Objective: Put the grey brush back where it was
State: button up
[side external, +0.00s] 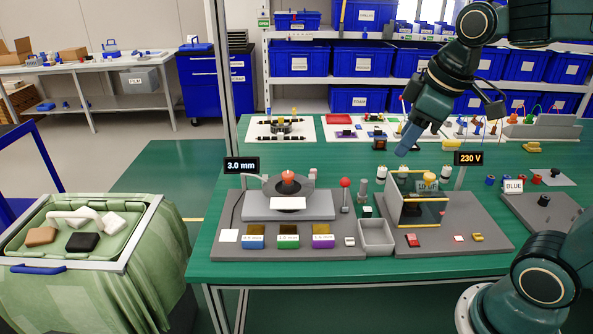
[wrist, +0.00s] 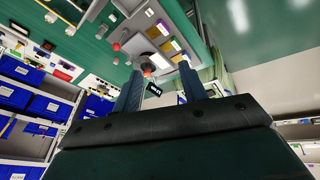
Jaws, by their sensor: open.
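My gripper (side external: 406,140) is raised above the back of the green table, with its blue fingers pointing down. In the wrist view my gripper (wrist: 161,84) has its two fingers apart with nothing held between them. I cannot make out a grey brush for certain in either view. A green-lined bin (side external: 140,262) at the left holds a brown block (side external: 41,236), a black block (side external: 82,242), a white block (side external: 114,221) and a white curved piece (side external: 75,216).
A grey station (side external: 258,208) with a 3.0 mm sign (side external: 242,164) stands on the table. An open grey box (side external: 377,238) sits between it and another grey station (side external: 480,245) near the 230 V sign (side external: 470,158). Blue bins (side external: 363,62) fill shelves behind.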

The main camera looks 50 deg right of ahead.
jog(key=s+a+f+m+t, duration=0.1)
jog(key=s+a+f+m, duration=0.1)
jog(key=s, duration=0.7)
jog(key=shift+a+f+m+y, duration=0.25)
jog(key=shift+a+m, duration=0.4)
jog(key=shift+m, duration=0.35)
